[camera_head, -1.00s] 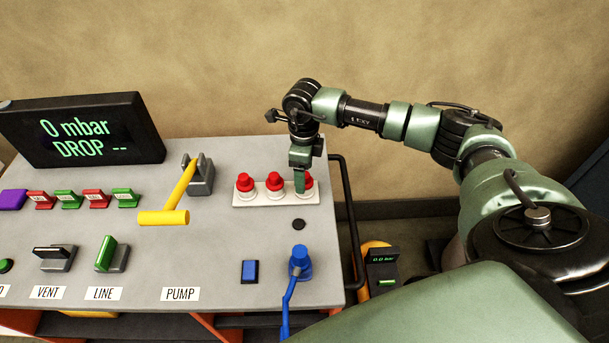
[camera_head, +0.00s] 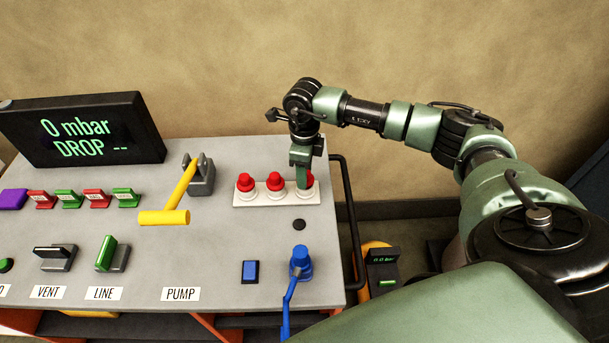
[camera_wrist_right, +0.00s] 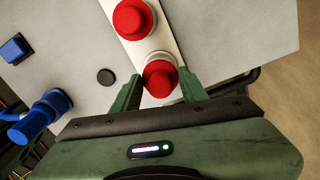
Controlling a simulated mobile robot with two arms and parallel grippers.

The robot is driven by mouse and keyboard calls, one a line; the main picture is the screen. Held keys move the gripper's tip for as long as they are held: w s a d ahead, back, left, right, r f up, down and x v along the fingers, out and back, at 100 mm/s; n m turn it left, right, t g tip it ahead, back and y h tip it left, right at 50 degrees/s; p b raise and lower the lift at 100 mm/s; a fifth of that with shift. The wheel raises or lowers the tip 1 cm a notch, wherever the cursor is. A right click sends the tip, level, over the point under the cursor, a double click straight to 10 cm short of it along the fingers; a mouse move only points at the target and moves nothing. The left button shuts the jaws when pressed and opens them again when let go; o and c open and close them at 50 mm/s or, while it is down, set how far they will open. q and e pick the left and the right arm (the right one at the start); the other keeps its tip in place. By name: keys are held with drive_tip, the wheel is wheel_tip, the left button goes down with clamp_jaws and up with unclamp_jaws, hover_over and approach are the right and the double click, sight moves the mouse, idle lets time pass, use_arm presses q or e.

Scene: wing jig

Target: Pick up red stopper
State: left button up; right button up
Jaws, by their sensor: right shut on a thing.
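Three red stoppers stand in a row on a white strip (camera_head: 262,200) at the back right of the grey panel. The left stopper (camera_head: 245,182) and the middle stopper (camera_head: 275,181) stand free. My right gripper (camera_head: 303,180) is at the rightmost red stopper (camera_head: 310,180) and partly hides it. In the right wrist view this stopper (camera_wrist_right: 160,77) sits between the two green fingers of my right gripper (camera_wrist_right: 160,90), shut on it. It is still at its white collar on the strip. My left gripper is not in view.
The panel (camera_head: 225,235) carries a yellow pump lever (camera_head: 178,195), a blue connector with hose (camera_head: 300,262), a blue button (camera_head: 250,271) and a small black disc (camera_head: 299,225). A black display (camera_head: 82,130) stands at the back left. A black rail (camera_head: 350,215) runs along the right edge.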

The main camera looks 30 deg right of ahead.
wheel_tip(320, 180, up, 22)
drive_tip(key=b, duration=0.3)
idle(0.4)
